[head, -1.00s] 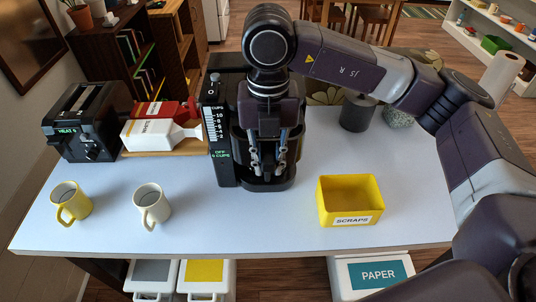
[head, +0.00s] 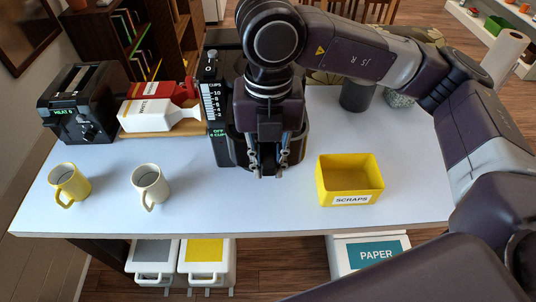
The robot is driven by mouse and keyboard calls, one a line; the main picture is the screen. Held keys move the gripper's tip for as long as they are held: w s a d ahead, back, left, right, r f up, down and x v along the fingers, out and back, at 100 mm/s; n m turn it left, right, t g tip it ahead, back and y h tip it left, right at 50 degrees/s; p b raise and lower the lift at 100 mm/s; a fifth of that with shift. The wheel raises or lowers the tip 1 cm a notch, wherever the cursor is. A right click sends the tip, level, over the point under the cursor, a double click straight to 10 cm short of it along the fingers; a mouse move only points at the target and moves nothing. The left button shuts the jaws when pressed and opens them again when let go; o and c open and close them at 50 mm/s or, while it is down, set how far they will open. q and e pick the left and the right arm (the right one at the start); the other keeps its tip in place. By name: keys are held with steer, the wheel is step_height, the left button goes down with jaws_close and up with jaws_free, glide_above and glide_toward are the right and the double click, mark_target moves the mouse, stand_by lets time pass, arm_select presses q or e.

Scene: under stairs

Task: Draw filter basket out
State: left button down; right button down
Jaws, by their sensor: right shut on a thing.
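The black coffee maker (head: 216,128) stands at the back middle of the white table, with a cup scale and a green "OFF" display on its left edge. My right gripper (head: 268,172) points down in front of it, with its fingers close together. It is shut on the filter basket, a dark part mostly hidden behind the fingers and wrist. I cannot tell how far the basket is out of the machine. My left gripper is not in view.
A yellow scraps bin (head: 350,182) stands to the right of the gripper. A yellow mug (head: 68,185) and a white mug (head: 150,186) stand front left. A toaster (head: 80,108) and cartons (head: 158,116) on a board stand back left. The middle front is clear.

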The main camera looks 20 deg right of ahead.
steer(key=shift+s+a, duration=0.25)
steer(key=shift+s, duration=0.55)
steer(key=shift+s+a, duration=0.2)
steer(key=shift+s, duration=0.6)
steer(key=shift+r, duration=0.15)
steer(key=shift+s+a+r+p, duration=0.1)
steer(key=shift+s+r+p, duration=0.3)
steer(key=shift+r, duration=0.4)
steer(key=shift+s+a+r+p, duration=0.1)
steer(key=shift+s+r+p, duration=0.15)
steer(key=shift+r+p, duration=0.4)
steer(key=shift+s+a+r+p, duration=0.1)
steer(key=shift+s+r+p, duration=0.2)
steer(key=shift+r, duration=0.65)
steer(key=shift+f, duration=0.1)
